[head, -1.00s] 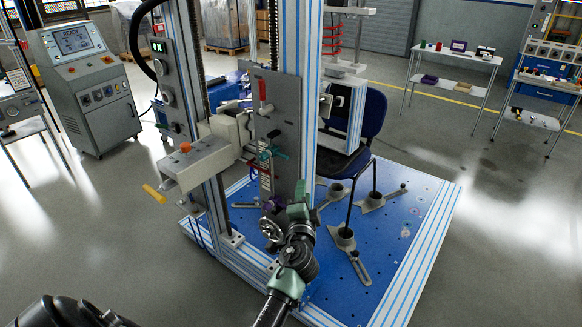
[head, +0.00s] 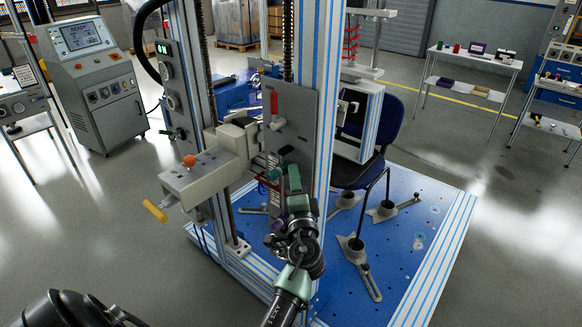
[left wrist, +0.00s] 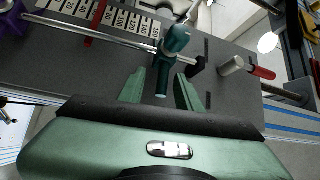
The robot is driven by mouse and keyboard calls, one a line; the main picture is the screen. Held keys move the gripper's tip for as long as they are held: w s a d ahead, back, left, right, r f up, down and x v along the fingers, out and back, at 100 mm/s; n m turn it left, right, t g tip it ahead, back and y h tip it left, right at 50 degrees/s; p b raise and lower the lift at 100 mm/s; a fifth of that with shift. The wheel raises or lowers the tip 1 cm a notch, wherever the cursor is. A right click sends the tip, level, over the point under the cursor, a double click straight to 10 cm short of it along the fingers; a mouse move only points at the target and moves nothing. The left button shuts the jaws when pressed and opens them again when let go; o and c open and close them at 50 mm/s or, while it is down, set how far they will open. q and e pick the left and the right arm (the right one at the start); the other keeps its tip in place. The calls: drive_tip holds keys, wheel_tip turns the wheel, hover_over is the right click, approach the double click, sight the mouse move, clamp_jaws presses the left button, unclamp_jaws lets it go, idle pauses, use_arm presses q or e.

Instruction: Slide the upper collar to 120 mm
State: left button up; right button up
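My left gripper (head: 292,172) is raised in front of the grey upright plate (head: 299,110). In the left wrist view its two green fingers (left wrist: 160,78) are apart. The lower end of a teal lever handle (left wrist: 171,48) lies between them, with gaps visible on both sides. The handle stands at a thin metal rod (left wrist: 110,38) beside a numbered scale (left wrist: 115,14). I take this to be the upper collar's lever, but the collar body is not clear. A red pointer (left wrist: 97,22) crosses the scale. A purple knob (left wrist: 10,18) sits at the far left. My right gripper is not in view.
A red-handled pin (left wrist: 260,72) and a small black block (left wrist: 197,66) sit on the plate near my fingers. A bracket with an orange knob (head: 189,160) and yellow handle (head: 155,211) juts out left.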

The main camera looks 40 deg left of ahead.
use_arm(q)
drive_tip(key=shift+w+r, duration=0.1)
drive_tip(key=shift+d+r, duration=0.15)
drive_tip(key=shift+d, duration=0.05)
drive_tip(key=c, duration=0.6)
clamp_jaws()
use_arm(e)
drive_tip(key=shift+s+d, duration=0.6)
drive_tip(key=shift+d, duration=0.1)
use_arm(q)
drive_tip(key=shift+a, duration=0.1)
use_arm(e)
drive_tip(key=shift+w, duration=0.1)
use_arm(q)
drive_tip(key=shift+r, duration=0.1)
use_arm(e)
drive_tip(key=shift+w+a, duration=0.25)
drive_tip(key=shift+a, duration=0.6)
